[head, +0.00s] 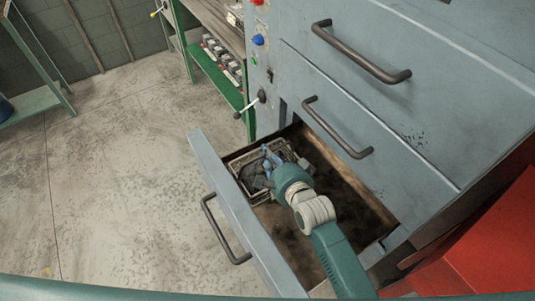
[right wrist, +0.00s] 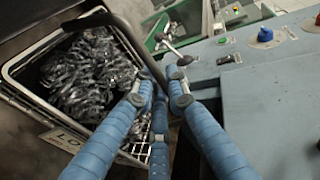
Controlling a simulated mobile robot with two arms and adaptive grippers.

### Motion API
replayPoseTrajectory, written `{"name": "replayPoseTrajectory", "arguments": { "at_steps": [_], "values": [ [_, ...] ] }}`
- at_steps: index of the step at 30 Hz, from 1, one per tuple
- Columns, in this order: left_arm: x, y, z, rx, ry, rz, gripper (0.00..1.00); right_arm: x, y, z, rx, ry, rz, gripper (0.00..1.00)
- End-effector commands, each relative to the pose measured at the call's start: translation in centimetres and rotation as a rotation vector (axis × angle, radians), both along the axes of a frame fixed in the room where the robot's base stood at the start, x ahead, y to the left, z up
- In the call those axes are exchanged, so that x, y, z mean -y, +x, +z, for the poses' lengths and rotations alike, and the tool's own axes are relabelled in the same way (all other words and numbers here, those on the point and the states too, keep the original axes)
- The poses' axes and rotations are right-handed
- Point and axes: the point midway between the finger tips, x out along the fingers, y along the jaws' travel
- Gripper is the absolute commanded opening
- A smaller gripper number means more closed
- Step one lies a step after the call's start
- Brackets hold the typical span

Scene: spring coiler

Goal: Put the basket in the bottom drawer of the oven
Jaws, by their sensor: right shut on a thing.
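The oven (head: 400,120) is blue-grey, and its bottom drawer (head: 345,205) is pulled out, with a brown, stained floor. The wire basket (head: 256,198) is inside the drawer's outline, at its far left end. It holds dark metal coils; in the right wrist view the basket (right wrist: 42,108) shows its mesh wall and a partly hidden label. My right gripper (head: 270,158) is over the basket. Its blue fingers (right wrist: 160,92) are shut on the basket's dark curved handle (right wrist: 128,38). I cannot tell whether the basket touches the drawer floor. My left gripper is not in view.
The drawer's front panel (head: 222,190) carries a curved handle (head: 222,232). Closed drawers with handles (head: 360,52) are above. A green workbench (head: 222,75) stands behind, and a red surface (head: 495,240) is at right. The concrete floor at left is clear.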

Motion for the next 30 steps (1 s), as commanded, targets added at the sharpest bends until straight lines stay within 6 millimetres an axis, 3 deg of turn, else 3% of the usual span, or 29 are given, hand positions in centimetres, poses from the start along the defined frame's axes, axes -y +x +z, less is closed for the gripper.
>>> {"name": "replayPoseTrajectory", "arguments": {
  "at_steps": [7, 8, 10, 21, 30],
  "values": [
    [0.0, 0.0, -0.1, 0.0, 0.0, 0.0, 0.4, -0.1, 0.1, 0.1, 0.008, 0.004, -0.001, 0.0],
    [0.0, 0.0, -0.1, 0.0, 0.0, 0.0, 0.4, 0.0, 0.0, -0.2, 0.001, 0.0, 0.0, 0.19],
    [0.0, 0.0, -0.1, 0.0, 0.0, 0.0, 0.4, 0.0, 0.0, -0.2, 0.0, 0.0, 0.0, 0.32],
    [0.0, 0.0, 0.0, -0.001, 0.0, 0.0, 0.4, 0.1, -0.2, 0.1, -0.001, 0.0, 0.0, 0.32],
    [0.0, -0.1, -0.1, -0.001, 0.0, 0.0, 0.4, 2.4, -5.0, 1.9, -0.001, 0.002, -0.001, 0.32]
  ]
}}
